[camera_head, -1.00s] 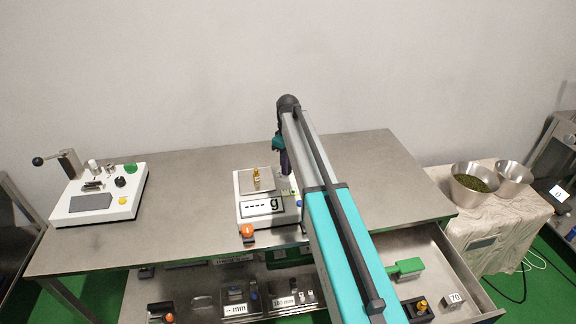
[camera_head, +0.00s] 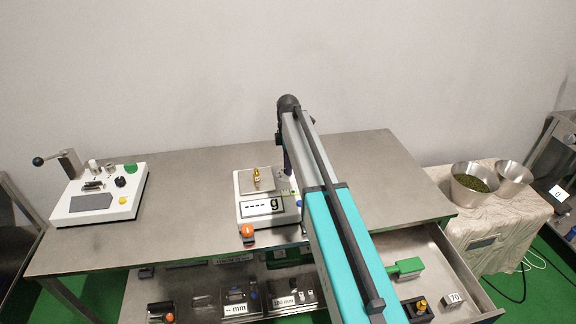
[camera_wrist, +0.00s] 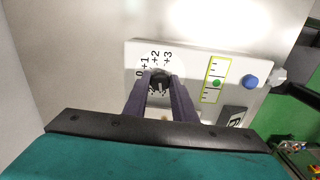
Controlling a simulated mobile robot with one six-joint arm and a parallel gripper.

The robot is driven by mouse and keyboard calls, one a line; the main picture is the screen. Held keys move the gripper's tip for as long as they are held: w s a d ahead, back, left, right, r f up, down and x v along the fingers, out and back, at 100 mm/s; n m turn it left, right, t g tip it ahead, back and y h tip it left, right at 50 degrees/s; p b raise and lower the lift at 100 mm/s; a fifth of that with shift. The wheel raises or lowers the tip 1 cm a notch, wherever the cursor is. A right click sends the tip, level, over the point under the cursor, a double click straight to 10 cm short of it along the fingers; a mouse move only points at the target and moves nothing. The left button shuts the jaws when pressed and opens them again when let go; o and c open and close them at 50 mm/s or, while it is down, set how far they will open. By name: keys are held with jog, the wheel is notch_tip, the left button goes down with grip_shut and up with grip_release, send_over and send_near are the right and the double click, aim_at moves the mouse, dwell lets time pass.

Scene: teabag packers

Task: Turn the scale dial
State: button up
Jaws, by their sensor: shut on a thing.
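The scale (camera_head: 250,210) stands on the metal table, with a brass weight (camera_head: 256,177) on its pan and a display reading "---- g". In the wrist view the scale's white side panel (camera_wrist: 190,60) carries a black dial (camera_wrist: 160,84) with marks 0, +1, +2, +3. My gripper (camera_wrist: 161,88) is shut on the dial, one dark finger on each side of it. In the head view my arm hides the dial and most of the gripper. A green indicator (camera_wrist: 216,84) in a yellow-framed gauge and a blue knob (camera_wrist: 250,82) sit beside the dial.
A white device with a lever (camera_head: 100,195) stands at the table's left. An open drawer (camera_head: 440,250) is at the lower right. The table (camera_head: 370,170) is clear right of my arm.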

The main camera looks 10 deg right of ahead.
jog(key=shift+n, duration=0.3)
jog(key=o, duration=1)
jog(key=shift+o, duration=0.2)
notch_tip(320, 180, up, 14)
jog(key=b, duration=0.2)
jog(key=shift+b, duration=0.3)
